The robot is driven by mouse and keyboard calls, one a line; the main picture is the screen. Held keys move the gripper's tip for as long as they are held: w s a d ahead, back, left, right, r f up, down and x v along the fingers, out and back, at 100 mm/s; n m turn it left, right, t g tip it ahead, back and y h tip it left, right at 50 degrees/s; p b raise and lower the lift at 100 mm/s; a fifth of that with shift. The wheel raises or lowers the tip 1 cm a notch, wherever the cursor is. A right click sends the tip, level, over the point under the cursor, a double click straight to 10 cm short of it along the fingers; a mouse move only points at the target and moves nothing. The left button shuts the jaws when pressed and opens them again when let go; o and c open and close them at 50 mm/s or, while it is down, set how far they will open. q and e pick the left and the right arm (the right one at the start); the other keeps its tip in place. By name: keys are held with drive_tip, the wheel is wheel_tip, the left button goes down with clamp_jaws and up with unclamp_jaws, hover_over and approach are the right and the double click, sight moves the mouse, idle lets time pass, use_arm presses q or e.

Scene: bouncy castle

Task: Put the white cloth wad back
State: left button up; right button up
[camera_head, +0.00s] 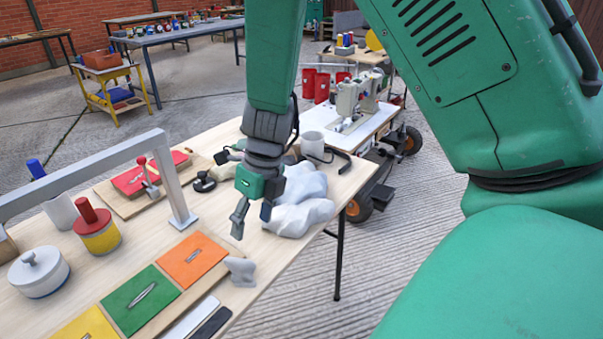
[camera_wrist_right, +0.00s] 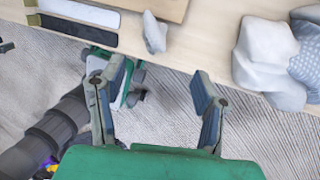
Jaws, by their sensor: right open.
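A larger white crumpled heap (camera_head: 303,217) lies further right on the table, and in the right wrist view (camera_wrist_right: 265,55). I cannot tell for certain which is the white cloth wad. My right gripper (camera_head: 252,215) is open and empty, pointing down between the two in the picture. Its spread fingers show in the right wrist view (camera_wrist_right: 158,85). My left gripper is not in view.
The table (camera_head: 225,135) holds a board with yellow, green and orange panels (camera_head: 192,258), a grey metal frame (camera_head: 170,180), a lidded white pot (camera_head: 38,275) and a red-and-yellow cylinder (camera_head: 97,228). A sewing machine (camera_head: 357,100) stands behind. Open floor lies beyond the front edge.

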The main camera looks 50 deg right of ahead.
drive_tip(key=s+d+f+n+g+h, duration=0.2)
drive_tip(key=s+d+f+n+h, duration=0.15)
drive_tip(key=s+f+n, duration=1)
drive_tip(key=s+a+f+n, duration=0.3)
drive_tip(key=s+f+n, duration=0.1)
drive_tip(key=n, duration=0.7)
drive_tip(key=s+a+f+n+t, duration=0.1)
drive_tip(key=s+a+f+n, duration=0.2)
drive_tip(key=n, duration=0.8)
wheel_tip(320, 180, down, 2)
drive_tip(key=shift+s+f+t+y, duration=0.1)
drive_tip(key=shift+s+t+y, duration=0.2)
drive_tip(key=shift+s+y, duration=0.15)
drive_tip(key=shift+w+a, duration=0.1)
drive_tip(key=shift+a, duration=0.05)
